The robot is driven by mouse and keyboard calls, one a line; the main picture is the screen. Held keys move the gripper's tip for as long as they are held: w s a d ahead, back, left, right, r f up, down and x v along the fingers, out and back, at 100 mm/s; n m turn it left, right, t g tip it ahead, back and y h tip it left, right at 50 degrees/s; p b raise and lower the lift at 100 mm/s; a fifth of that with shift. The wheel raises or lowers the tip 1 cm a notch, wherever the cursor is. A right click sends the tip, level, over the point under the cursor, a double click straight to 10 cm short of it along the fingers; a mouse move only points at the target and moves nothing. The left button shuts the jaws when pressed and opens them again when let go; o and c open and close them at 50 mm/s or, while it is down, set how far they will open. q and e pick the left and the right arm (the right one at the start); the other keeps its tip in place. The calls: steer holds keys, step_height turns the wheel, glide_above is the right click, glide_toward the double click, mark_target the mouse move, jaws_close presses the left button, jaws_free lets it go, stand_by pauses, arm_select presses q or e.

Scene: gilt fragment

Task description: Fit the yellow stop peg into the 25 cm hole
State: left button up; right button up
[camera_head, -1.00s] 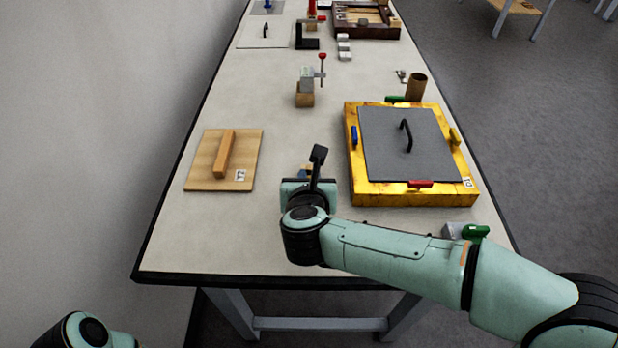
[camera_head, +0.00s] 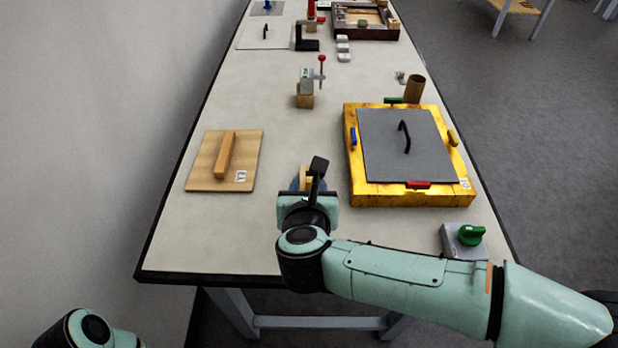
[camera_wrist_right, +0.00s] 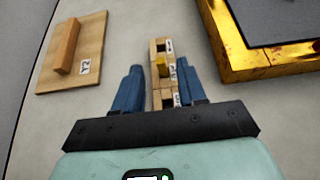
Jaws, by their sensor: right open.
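A narrow wooden block (camera_wrist_right: 157,50) with dark square holes and small white labels lies on the table in the right wrist view. The small yellow stop peg (camera_wrist_right: 162,68) shows at its middle; I cannot tell how deep it sits or read every label. My right gripper (camera_wrist_right: 162,73) is open, with one blue finger on each side of the block in the picture and nothing held. In the head view my right gripper (camera_head: 303,182) hides most of the block (camera_head: 306,176). The left gripper is out of view; only part of my left arm shows at the lower left.
A wooden board with a handle (camera_head: 208,175) lies to the left. A yellow box (camera_head: 410,198) with a grey lid (camera_head: 390,150) stands to the right. A grey box with a green knob (camera_head: 455,240) is near the front right edge. A clamp-like stand (camera_head: 305,100) is farther back.

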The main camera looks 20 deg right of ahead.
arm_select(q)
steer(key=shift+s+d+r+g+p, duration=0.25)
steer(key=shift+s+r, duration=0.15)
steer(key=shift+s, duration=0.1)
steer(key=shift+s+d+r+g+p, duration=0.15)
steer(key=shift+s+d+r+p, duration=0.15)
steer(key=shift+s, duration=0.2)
arm_select(e)
steer(key=v, duration=0.7)
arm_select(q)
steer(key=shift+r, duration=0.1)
